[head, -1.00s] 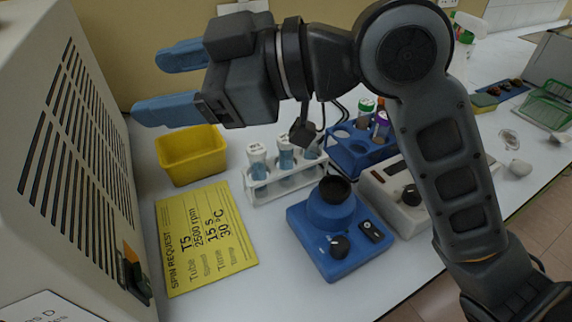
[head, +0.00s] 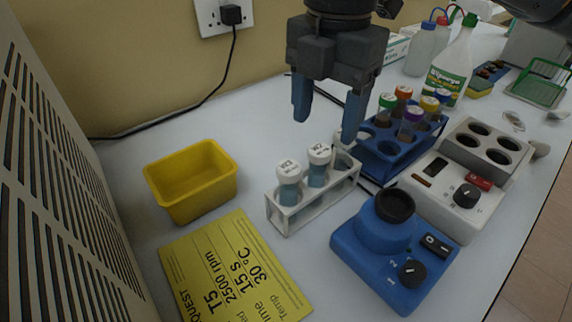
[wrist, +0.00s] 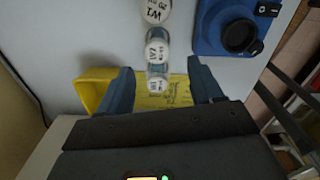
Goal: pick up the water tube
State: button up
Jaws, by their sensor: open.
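Three white-capped tubes stand in a row in a white rack: a left one (head: 288,182), a middle one (head: 318,166) and a right one (head: 342,139) largely hidden behind a finger of my gripper. Their bodies look pale blue. In the wrist view their caps (wrist: 157,52) line up, with lettering too small to read surely, so I cannot tell which is the water tube. My gripper (head: 327,126) points down over the rack, open and empty. In the wrist view my gripper (wrist: 159,66) has its fingers on either side of the row of caps.
A blue rack (head: 384,160) of colour-capped tubes stands close behind right. A blue mixer (head: 372,240) and a grey heating block (head: 452,200) stand right. A yellow bin (head: 192,180) and yellow request card (head: 232,270) lie left. A vented machine (head: 60,200) borders the left.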

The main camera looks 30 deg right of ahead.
aim_at(320, 149)
jog(key=shift+w+d+f, duration=0.1)
jog(key=shift+f, duration=0.05)
notch_tip(320, 149, down, 8)
jog(key=shift+w+r, duration=0.15)
jog(key=shift+r, duration=0.1)
jog(key=c, duration=1.1)
notch_tip(320, 149, up, 10)
jog(key=shift+r, duration=0.1)
jog(key=shift+c, duration=0.2)
